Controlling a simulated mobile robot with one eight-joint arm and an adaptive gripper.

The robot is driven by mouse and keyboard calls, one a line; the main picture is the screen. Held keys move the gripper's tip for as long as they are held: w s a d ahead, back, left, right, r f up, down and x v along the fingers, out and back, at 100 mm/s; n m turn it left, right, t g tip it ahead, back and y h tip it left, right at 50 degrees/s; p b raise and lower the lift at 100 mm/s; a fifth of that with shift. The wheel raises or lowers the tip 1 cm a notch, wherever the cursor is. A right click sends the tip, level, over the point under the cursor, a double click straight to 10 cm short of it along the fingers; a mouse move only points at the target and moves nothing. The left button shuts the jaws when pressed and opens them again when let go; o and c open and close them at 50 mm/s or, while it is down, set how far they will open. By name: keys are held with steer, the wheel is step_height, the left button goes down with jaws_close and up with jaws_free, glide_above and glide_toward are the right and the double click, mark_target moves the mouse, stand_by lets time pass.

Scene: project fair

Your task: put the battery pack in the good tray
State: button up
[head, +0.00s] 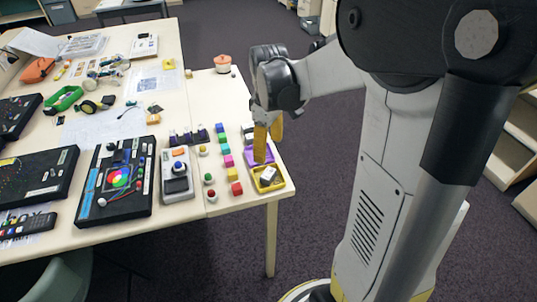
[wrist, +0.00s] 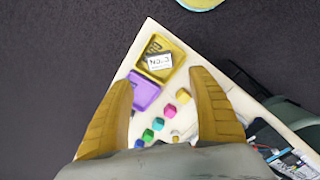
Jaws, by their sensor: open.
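A yellow tray (head: 281,184) stands at the table's near right corner, and it shows in the wrist view (wrist: 178,52). A small pale block (head: 269,173) with dark lettering (wrist: 158,62) lies in it and looks like the battery pack. A purple tray (head: 270,151) stands right beside the yellow one; in the wrist view (wrist: 146,97) it looks empty but for a dark mark on its floor. The pictures do not show which tray is the good one. My gripper (head: 268,148) is open and empty, pointing down above the trays. Its fingers (wrist: 160,80) are well apart, and one covers part of the purple tray.
A grey handheld device (head: 178,187) and a black box with a colour wheel (head: 117,180) lie further left. An orange pot (head: 223,64) stands at the back.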

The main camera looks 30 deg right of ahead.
steer(key=s+a+r+m+t, duration=0.5)
steer(key=s+a+r+t, duration=0.2)
steer(key=s+a, duration=0.3)
steer(key=a+r, duration=0.1)
steer(key=a, duration=0.2)
steer(key=shift+s+a+m, duration=0.25)
steer(key=shift+s+m, duration=0.15)
steer(key=shift+f+b, duration=1.05)
steer(key=shift+f, duration=0.05)
